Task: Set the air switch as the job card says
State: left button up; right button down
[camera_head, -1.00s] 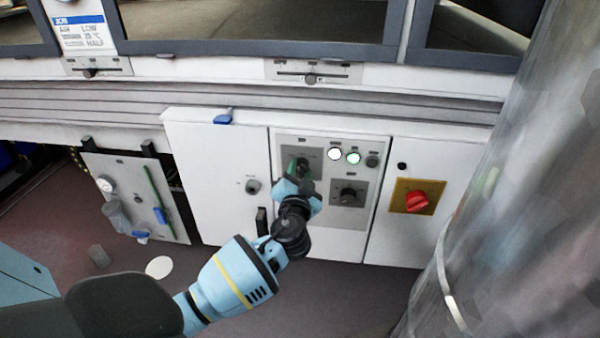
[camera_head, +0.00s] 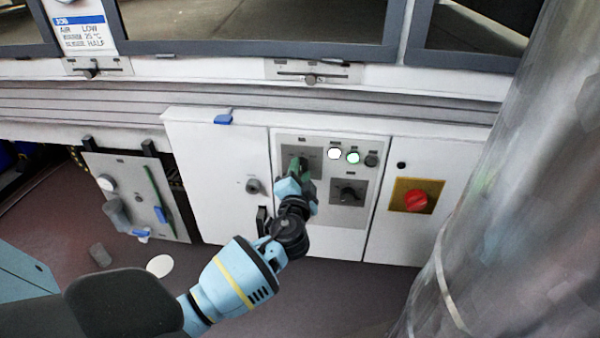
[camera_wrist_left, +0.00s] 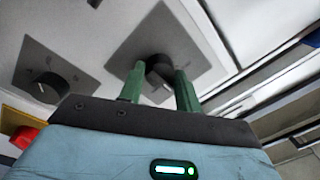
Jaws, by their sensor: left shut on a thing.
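The job card (camera_head: 83,34) at the upper left reads AIR LOW, then 25 °C, then HALF; the other small print is hard to read. A control panel (camera_head: 328,225) on the white cabinet front carries two black knobs on grey plates. My left gripper (camera_head: 300,170) is at the upper left knob and hides most of it in the head view. In the left wrist view its two green fingers (camera_wrist_left: 158,88) are shut on the black knob (camera_wrist_left: 160,70), one on each side. The knob's label is not readable. My right gripper is not in view.
The second knob (camera_head: 348,193) sits to the lower right, with several round lamps and buttons (camera_head: 352,157) above it. A red switch on a yellow plate (camera_head: 416,200) is further right. A large shiny cylinder (camera_head: 500,190) blocks the right side. An open panel (camera_head: 135,197) leans at left.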

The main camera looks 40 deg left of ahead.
pick_arm(q)
jog(key=o, duration=1)
jog(key=shift+c, duration=0.2)
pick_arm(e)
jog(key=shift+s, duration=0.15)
pick_arm(q)
jog(key=v, duration=0.7)
jog(key=shift+s+d+p, duration=0.25)
jog(key=shift+s+p, duration=0.05)
jog(key=shift+s, duration=0.05)
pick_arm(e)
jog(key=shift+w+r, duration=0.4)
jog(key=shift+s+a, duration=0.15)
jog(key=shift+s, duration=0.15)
